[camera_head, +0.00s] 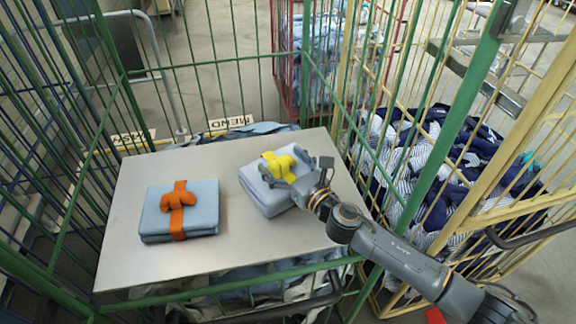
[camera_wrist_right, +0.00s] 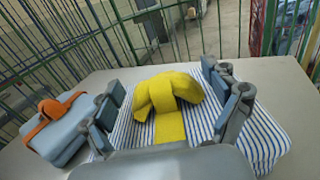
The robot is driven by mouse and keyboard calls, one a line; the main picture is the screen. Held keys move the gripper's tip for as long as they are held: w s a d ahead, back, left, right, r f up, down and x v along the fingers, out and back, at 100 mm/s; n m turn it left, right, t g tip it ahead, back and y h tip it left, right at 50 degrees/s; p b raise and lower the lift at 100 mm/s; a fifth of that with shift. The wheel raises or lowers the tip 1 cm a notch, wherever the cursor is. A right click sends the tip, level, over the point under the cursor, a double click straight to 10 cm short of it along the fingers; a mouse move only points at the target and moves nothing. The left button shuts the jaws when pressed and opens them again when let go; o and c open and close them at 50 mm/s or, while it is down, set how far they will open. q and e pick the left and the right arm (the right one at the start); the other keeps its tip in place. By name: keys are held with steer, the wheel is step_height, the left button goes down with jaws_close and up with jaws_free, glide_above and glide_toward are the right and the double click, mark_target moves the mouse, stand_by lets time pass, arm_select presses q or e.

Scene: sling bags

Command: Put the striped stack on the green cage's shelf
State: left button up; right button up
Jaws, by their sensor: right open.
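The striped stack (camera_head: 262,197) is a folded blue-and-white cloth bundle with a yellow bow. It lies flat on the right part of the grey shelf (camera_head: 135,268) inside the green cage (camera_head: 128,90). My right gripper (camera_head: 289,176) is open at the stack, over its top. In the wrist view the stack's stripes (camera_wrist_right: 262,142) show, and the open fingers of my right gripper (camera_wrist_right: 168,98) stand on both sides of the yellow bow (camera_wrist_right: 168,92). I cannot tell whether the fingers touch the cloth. My left gripper is not in view.
A plain blue stack with an orange bow (camera_head: 180,212) lies on the left of the shelf. A yellow cage (camera_head: 490,215) with striped and navy cloth stands at the right. A red cage (camera_head: 318,60) stands behind. The shelf's front left is clear.

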steer(key=shift+s+d, duration=0.2)
steer(key=shift+s, duration=0.05)
steer(key=b+v, duration=0.2)
steer(key=v, duration=0.8)
steer(key=shift+s+d, duration=0.15)
steer(key=shift+s, duration=0.05)
steer(key=shift+s+d, duration=0.25)
steer(key=shift+s, duration=0.15)
